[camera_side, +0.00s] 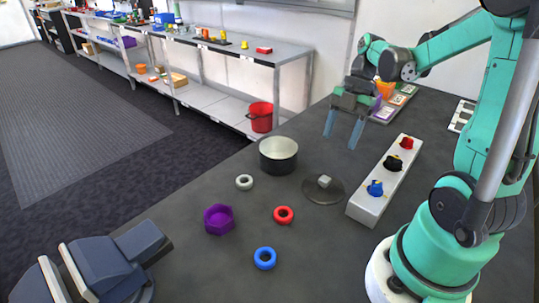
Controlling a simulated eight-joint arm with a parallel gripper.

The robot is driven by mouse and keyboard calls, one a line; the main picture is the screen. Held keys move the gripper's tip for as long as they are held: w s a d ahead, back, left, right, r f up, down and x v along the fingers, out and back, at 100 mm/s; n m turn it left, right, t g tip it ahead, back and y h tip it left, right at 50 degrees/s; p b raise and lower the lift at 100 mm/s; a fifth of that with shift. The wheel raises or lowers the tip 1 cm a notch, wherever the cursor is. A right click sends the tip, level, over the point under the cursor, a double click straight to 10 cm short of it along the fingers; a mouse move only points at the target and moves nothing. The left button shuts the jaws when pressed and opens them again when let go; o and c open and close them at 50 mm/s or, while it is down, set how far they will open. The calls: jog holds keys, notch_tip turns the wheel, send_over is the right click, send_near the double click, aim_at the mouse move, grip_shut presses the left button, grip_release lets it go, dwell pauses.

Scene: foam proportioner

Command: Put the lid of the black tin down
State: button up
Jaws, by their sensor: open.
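The black tin (278,156) stands upright and uncovered on the dark table, with its pale inside showing. Its lid (323,189), a dark see-through disc with a grey knob, lies flat on the table to the right of and nearer than the tin, apart from it. My gripper (343,135) is above the table, up and to the right of the tin and beyond the lid. Its two blue fingers point down, spread apart, with nothing between them.
A white block with red, black and blue knobs (384,180) stands right of the lid. A white ring (244,182), a red ring (284,215), a blue ring (265,258) and a purple hexagonal dish (218,219) lie in front. Coloured cards (403,94) and an orange cup (384,89) are behind my gripper.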

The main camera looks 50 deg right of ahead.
jog(key=w+a+r+m+t+h, duration=0.1)
jog(key=a+m+t+h, duration=0.1)
jog(key=a+m, duration=0.5)
jog(key=w+a+r+m+t+h, duration=0.2)
jog(key=a+m+t, duration=0.3)
jog(key=m, duration=0.6)
jog(key=shift+a+r+h, duration=0.3)
jog(key=shift+a, duration=0.7)
